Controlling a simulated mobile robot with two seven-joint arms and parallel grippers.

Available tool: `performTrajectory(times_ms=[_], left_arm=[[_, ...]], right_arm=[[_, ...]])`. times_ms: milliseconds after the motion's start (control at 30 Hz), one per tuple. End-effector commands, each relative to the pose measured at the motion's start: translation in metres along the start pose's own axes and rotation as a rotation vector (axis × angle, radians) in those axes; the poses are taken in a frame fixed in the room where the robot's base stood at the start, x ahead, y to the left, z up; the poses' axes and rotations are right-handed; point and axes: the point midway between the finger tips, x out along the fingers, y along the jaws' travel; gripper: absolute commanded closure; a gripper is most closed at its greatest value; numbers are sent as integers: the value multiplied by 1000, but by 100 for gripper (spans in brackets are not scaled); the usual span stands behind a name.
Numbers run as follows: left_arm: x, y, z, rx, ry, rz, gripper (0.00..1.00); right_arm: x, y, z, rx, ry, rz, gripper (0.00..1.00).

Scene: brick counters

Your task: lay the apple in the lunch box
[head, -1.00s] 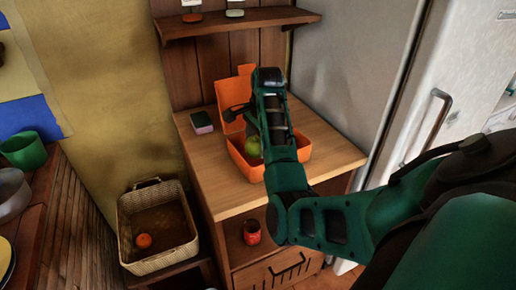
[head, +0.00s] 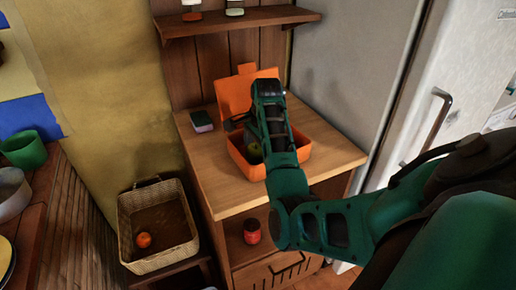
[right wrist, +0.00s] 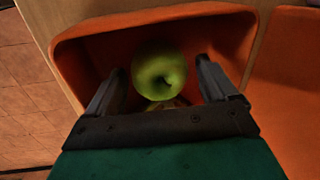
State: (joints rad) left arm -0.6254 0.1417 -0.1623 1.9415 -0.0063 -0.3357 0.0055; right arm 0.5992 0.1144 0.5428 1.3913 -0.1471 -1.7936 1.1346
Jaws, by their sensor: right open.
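The orange lunch box (head: 247,171) stands on the wooden counter with its lid (head: 232,93) open at the back. The green apple (right wrist: 159,70) is inside the box in the right wrist view; in the head view only a small part of it (head: 253,150) shows beside my arm. My right gripper (right wrist: 161,76) is open, with one finger on each side of the apple and a visible gap to each. In the head view my right arm hides much of the box's inside. My left gripper is not in view.
A wicker basket (head: 158,226) with an orange fruit (head: 143,240) stands lower left. A red jar (head: 252,232) is on the shelf below. The fridge (head: 365,75) bounds the right side.

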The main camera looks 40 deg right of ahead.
Motion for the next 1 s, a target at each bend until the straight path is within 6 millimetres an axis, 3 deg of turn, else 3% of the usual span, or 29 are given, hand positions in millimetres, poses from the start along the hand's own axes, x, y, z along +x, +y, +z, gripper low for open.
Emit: performTrajectory(times_ms=[267,533,967,1000], left_arm=[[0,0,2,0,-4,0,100],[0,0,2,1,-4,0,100],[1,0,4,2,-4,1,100],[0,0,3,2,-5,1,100]], right_arm=[[-15,-2,0,0,2,-4,14],[-78,-3,1,2,-4,-10,14],[-100,-1,2,0,-4,-2,14],[-109,-2,0,0,0,-4,14]])
